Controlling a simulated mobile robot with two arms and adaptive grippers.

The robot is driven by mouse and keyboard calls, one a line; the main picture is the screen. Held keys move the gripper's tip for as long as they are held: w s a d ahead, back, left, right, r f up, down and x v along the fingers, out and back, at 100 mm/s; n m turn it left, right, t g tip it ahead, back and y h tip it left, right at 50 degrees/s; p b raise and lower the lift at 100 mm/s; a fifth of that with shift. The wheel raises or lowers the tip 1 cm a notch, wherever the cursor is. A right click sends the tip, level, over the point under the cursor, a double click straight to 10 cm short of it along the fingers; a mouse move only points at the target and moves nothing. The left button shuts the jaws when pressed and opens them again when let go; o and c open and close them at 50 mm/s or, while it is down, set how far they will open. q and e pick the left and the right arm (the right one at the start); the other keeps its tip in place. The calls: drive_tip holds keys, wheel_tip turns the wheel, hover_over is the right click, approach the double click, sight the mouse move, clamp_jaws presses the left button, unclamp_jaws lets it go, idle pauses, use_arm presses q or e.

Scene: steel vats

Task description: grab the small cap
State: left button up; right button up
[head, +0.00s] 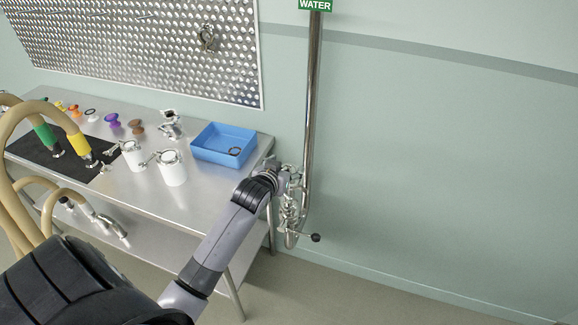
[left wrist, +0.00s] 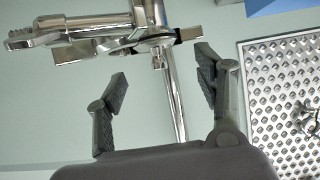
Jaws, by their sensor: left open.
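My left gripper (head: 284,180) is at the steel valve fittings (head: 290,208) low on the water pipe, right of the table. In the left wrist view the left gripper (left wrist: 162,65) is open, with its two dark fingers apart and nothing gripped between them. A steel clamp and fitting (left wrist: 130,42) lie beyond the fingertips, and the pipe (left wrist: 175,105) runs between the fingers. I cannot tell for certain which part is the small cap; it may be among these fittings. The gripper's own fingers are too small to make out in the head view. My right gripper is not in view.
The steel table (head: 120,195) holds a blue tray (head: 215,160), two white canisters (head: 172,172), hoses with green and yellow ends (head: 78,146) and several small coloured parts. A dimpled steel panel (head: 150,40) hangs behind. The wall to the right is clear.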

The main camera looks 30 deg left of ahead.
use_arm(q)
drive_tip(key=shift+x, duration=1.05)
drive_tip(key=shift+c, duration=0.4)
clamp_jaws()
drive_tip(key=shift+r, duration=0.1)
